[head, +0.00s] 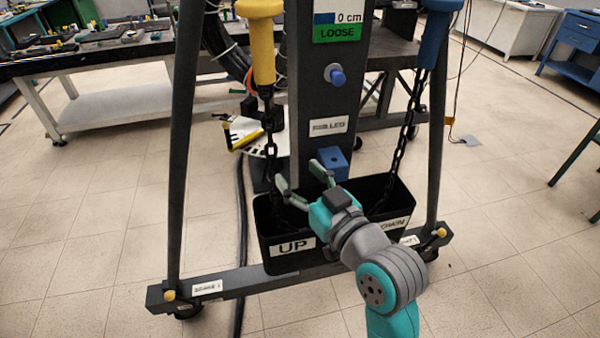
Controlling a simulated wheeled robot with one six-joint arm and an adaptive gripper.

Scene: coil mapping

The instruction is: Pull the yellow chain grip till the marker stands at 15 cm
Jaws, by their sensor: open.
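The yellow chain grip (262,45) hangs at the upper left of the dark column, with a black chain (269,130) running down from it into a bin. A display (348,18) at the top of the column reads 0 cm, with a green LOOSE label (337,34) below it; its top is cut off. A yellow pointer (247,139) lies by a white graduated plate (262,142) left of the column; I cannot tell whether it is the marker. My gripper (300,177) is open and empty above the bin, well below the yellow grip and right of its chain.
The black bin (330,256) bears an UP label on the left and a partly hidden label on the right. A blue grip (435,40) hangs on a second chain at right. Dark frame legs (175,150) flank the column. Tiled floor (100,240) is open in front.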

